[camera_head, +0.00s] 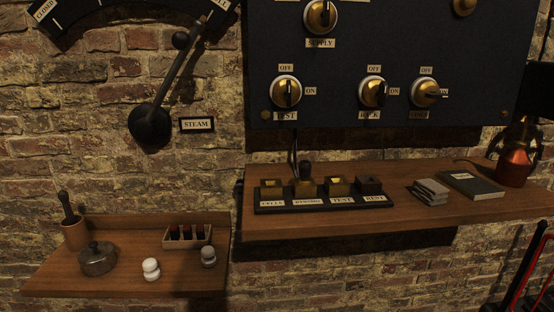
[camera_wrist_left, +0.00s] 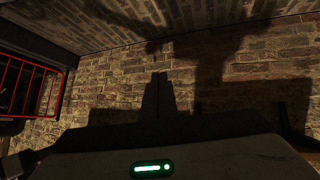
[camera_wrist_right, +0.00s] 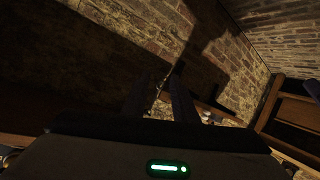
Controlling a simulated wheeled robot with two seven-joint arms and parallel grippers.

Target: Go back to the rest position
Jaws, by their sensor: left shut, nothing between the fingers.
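Neither of my grippers shows in the head view. In the left wrist view my left gripper (camera_wrist_left: 159,78) is shut, its two dark fingers side by side with nothing between them. A brick wall fills the view beyond it. In the right wrist view my right gripper (camera_wrist_right: 160,82) has its dark fingers apart with a gap between them, and I see nothing held there. The wall and part of a wooden shelf lie beyond these fingers.
A left shelf (camera_head: 130,285) holds a pot (camera_head: 97,260) and jars. A right shelf (camera_head: 350,222) carries a labelled rack (camera_head: 320,204), a book (camera_head: 472,186) and a copper vessel (camera_head: 514,167). A switch panel (camera_head: 400,55) and steam lever (camera_head: 165,85) are above. A red frame (camera_wrist_left: 32,85) stands left.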

